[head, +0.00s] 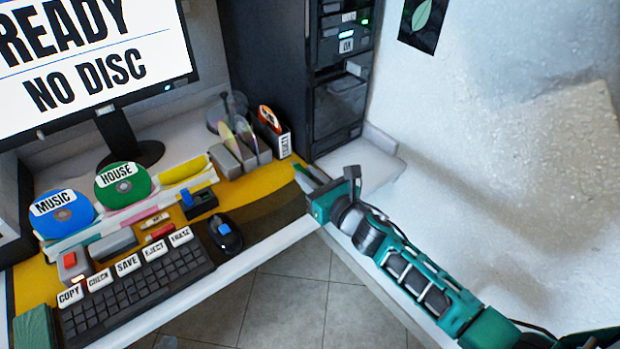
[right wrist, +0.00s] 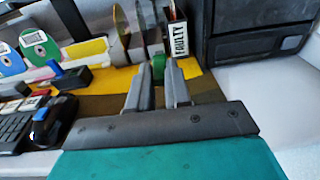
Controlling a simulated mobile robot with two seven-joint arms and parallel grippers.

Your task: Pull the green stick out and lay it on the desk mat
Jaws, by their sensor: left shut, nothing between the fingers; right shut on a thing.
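My right gripper (head: 308,178) reaches in from the right, over the far right end of the desk. In the right wrist view its two grey fingers (right wrist: 160,78) are shut on a small green piece, which I take to be the green stick (right wrist: 158,66). Only its end shows between the fingertips; the rest is hidden. The desk mat (head: 268,203) is yellow with dark olive bands and lies under the desk items. It also shows in the right wrist view (right wrist: 105,85). My left gripper is not in view.
A black holder with a blue stick (head: 187,197), a black mouse (head: 226,236) and a keyboard (head: 135,290) stand on the left and middle. A disc rack (head: 237,152) and a FAULTY box (head: 270,134) stand behind. The mat right of the mouse is clear.

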